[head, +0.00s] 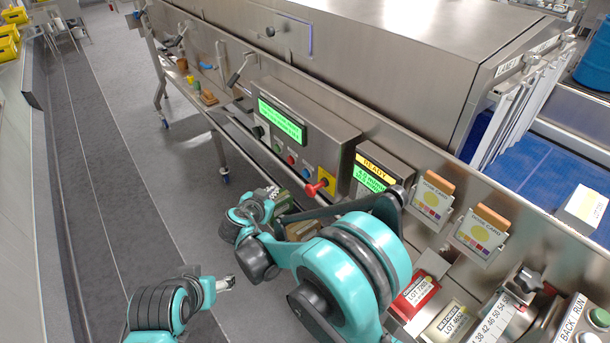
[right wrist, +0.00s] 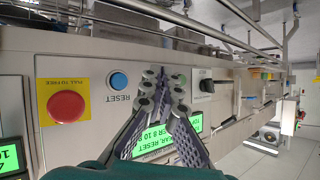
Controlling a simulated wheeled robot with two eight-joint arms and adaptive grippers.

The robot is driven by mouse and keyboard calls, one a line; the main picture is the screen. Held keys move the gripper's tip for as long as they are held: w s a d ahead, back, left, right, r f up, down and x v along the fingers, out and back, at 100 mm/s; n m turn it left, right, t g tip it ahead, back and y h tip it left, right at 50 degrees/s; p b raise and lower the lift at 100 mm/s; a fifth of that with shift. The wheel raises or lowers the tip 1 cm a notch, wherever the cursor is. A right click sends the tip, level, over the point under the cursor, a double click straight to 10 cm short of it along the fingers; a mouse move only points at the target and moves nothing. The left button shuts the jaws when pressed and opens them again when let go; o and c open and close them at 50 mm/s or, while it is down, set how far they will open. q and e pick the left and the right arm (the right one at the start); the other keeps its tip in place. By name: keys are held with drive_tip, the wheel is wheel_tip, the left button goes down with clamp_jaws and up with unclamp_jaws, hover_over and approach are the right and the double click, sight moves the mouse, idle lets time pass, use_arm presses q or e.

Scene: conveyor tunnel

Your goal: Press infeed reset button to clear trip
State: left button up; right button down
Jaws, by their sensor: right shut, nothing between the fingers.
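The blue reset button (right wrist: 119,81) sits beside the word RESET on a steel control panel (right wrist: 90,55), upside down in the right wrist view. It also shows in the head view (head: 306,172), in the row below the panel's green display (head: 282,120). My right gripper (right wrist: 165,76) is shut and empty in front of the panel, its tips right of the blue button in the wrist view and apart from it in the picture. In the head view the right gripper (head: 271,191) is small and partly overlapped by my arm. My left gripper (head: 226,283) is low over the floor; its finger state is unclear.
A red emergency stop (right wrist: 66,108) on a yellow plate is close beside the blue button. A black selector knob (right wrist: 206,86) lies on the other side. A READY display box (head: 380,172) and dose cards (head: 432,197) are along the rail. The aisle floor (head: 120,150) is clear.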

sight(306, 174)
drive_tip(key=w+d, duration=0.5)
drive_tip(key=d, duration=0.2)
drive_tip(key=shift+d, duration=0.2)
drive_tip(key=shift+d, duration=0.1)
idle(1.5)
drive_tip(key=shift+w+d, duration=0.15)
drive_tip(key=shift+d, duration=0.05)
drive_tip(key=shift+w+d, duration=0.3)
drive_tip(key=shift+d, duration=0.2)
idle(0.8)
drive_tip(key=shift+a, duration=0.15)
drive_tip(key=shift+s+a, duration=0.55)
drive_tip(key=shift+a, duration=0.1)
